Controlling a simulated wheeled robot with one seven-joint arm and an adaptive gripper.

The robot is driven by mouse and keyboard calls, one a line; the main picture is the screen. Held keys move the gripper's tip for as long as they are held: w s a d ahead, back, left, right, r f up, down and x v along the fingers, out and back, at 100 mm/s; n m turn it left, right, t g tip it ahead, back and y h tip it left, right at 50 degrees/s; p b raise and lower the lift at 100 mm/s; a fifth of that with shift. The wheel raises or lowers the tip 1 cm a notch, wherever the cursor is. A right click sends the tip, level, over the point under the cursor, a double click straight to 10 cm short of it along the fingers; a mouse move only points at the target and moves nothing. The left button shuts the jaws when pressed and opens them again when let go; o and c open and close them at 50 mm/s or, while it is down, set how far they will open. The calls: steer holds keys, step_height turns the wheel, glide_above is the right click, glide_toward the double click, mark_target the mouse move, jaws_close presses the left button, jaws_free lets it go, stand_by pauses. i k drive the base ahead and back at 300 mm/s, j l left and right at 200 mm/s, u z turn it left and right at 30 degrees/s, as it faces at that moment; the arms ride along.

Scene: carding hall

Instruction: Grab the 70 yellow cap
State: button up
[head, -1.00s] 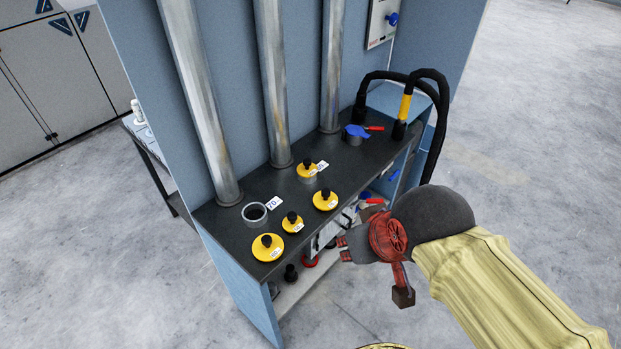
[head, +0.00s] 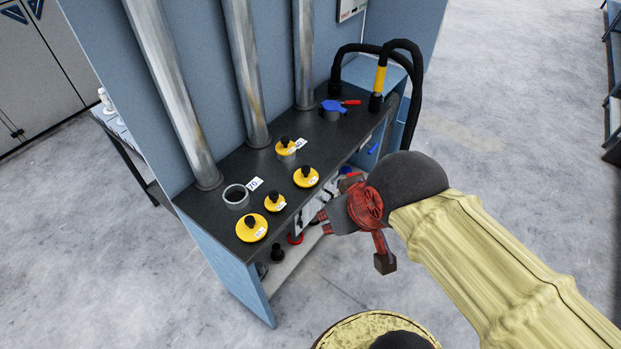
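Several yellow caps with black knobs are on the dark bench top in the head view. A large cap (head: 243,236) lies at the front left, a small cap (head: 269,206) beside it, and a medium cap (head: 302,182) further right. Another yellow cap (head: 280,149) sits on a grey port at the back. Their small white labels are too small to read, so I cannot tell which is the 70. An open grey port (head: 236,196) stands beside a tag (head: 255,184) that appears to read 70. My gripper (head: 324,222) is open and empty, its red fingertips apart, right of the caps beyond the bench's front edge.
The bench top (head: 212,209) has three metal pipes (head: 245,65) rising along its back. A lower shelf (head: 291,264) holds dark fittings. Open floor lies in front.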

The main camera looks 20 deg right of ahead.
mark_target(305, 177)
steer(key=j+z, duration=0.8)
steer(key=j, duration=0.2)
steer(key=k, duration=0.05)
